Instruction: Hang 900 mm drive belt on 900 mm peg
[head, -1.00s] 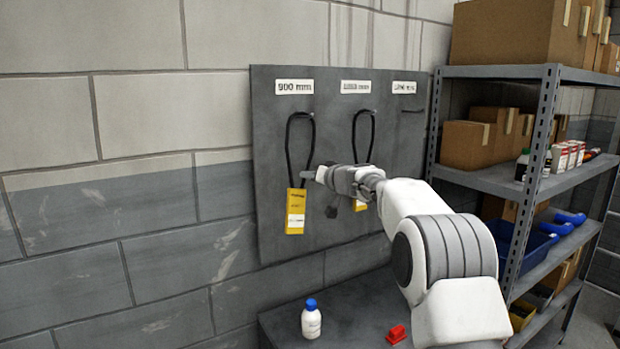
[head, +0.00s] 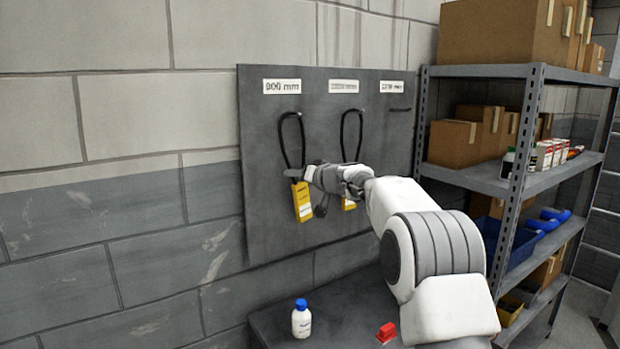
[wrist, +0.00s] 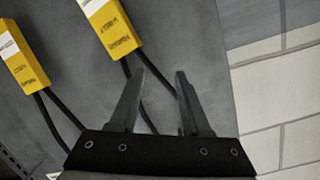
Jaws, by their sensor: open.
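The 900 mm peg is at the top left of the grey panel, under the "900 mm" label (head: 282,87). A black drive belt (head: 281,130) hangs there in a loop, with a yellow tag (head: 302,203) tilted at its lower end. My gripper (head: 294,173) is at the lower part of this loop, just above the tag, and partly covers it. In the wrist view my gripper (wrist: 160,75) is open. I cannot tell whether the fingers touch the belt.
A second belt (head: 342,135) with a yellow tag (head: 349,204) hangs to the right. The right peg (head: 400,110) is bare. A white bottle with blue cap (head: 301,320) and a red object (head: 387,332) stand on the bench below. A loaded shelf (head: 530,72) stands at the right.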

